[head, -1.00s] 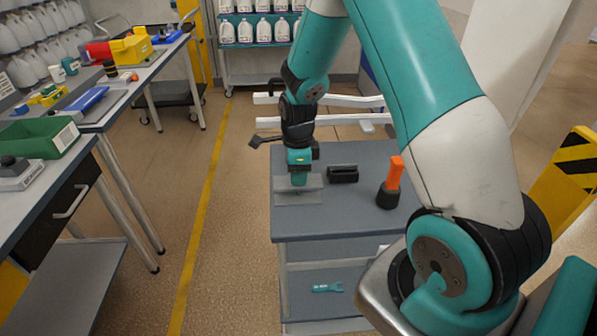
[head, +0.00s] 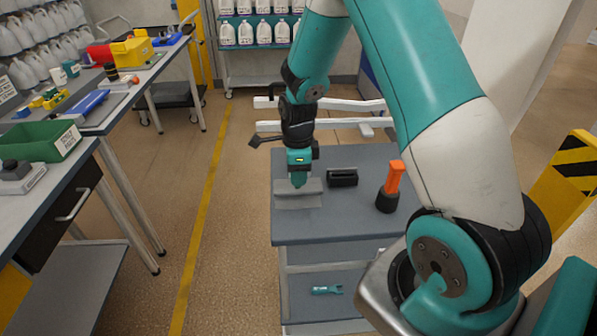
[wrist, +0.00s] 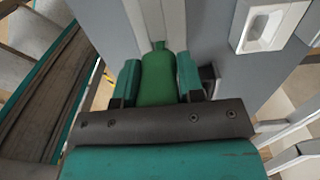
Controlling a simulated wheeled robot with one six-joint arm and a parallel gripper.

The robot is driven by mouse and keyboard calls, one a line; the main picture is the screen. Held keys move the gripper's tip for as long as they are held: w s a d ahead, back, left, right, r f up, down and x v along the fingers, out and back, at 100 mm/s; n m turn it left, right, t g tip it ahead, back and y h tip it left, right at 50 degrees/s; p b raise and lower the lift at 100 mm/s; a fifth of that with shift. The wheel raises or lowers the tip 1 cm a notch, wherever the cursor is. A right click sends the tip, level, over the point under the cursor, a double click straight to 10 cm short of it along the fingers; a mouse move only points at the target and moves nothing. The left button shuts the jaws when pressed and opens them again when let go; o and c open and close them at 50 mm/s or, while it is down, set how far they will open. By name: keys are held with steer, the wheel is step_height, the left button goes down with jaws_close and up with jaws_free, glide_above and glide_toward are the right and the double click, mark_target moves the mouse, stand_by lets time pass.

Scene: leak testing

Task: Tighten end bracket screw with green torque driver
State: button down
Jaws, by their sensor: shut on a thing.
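My gripper (head: 299,182) points down over the near-left part of the grey cart top, above a grey metal bracket (head: 298,201). In the wrist view my gripper (wrist: 157,80) has its two teal fingers shut on the green torque driver (wrist: 157,82). The driver's narrower end points away from the wrist, toward a pale channel-shaped part that looks like the bracket (wrist: 164,18). The driver's tip and the end bracket screw cannot be made out, so I cannot tell whether they touch.
On the cart top (head: 350,225), a black block (head: 343,177) sits right of the bracket, and an orange-handled tool with a black base (head: 388,188) stands farther right. A teal tool (head: 327,290) lies on the lower shelf. The cart's near top is clear. A workbench (head: 92,130) stands left.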

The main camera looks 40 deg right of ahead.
steer(key=shift+r, duration=0.1)
steer(key=shift+r+p, duration=2.1)
steer(key=shift+r, duration=0.35)
steer(key=c, duration=1.3)
jaws_free()
steer(key=shift+f, duration=0.1)
jaws_close()
